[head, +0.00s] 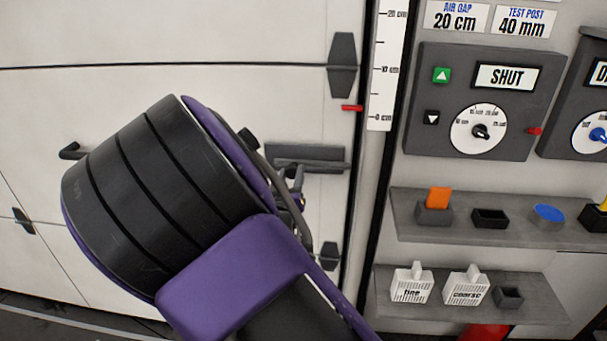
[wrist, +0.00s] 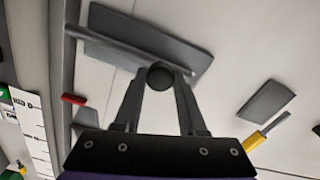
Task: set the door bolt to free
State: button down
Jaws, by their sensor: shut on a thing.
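The door bolt is a dark plate with a rod (head: 308,153) on the white door, left of the door's right edge in the head view. In the wrist view its plate (wrist: 150,38) is near the top, and its rod reaches left to the dark strip at the door's edge. The bolt's round dark knob (wrist: 160,75) sits between my fingertips. My gripper (wrist: 158,84) is shut on this knob. In the head view my gripper (head: 297,184) is just below the bolt, partly hidden by my arm, and the knob cannot be made out.
A red pointer (head: 352,108) and a white scale (head: 384,70) stand by the door edge. Right are a control box reading SHUT (head: 478,98) and two shelves (head: 455,232) (head: 540,310) with small items. A dark hinge-like piece (head: 342,65) is above the bolt.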

jog(key=shift+a+r, duration=0.1)
jog(key=shift+a, duration=0.15)
jog(key=shift+c, duration=2.3)
grip_release()
jog(key=shift+a, duration=0.1)
jog(key=s+p, duration=0.1)
jog(key=s, duration=1.6)
jog(key=shift+s+a+p, duration=0.2)
jog(key=shift+p, duration=0.1)
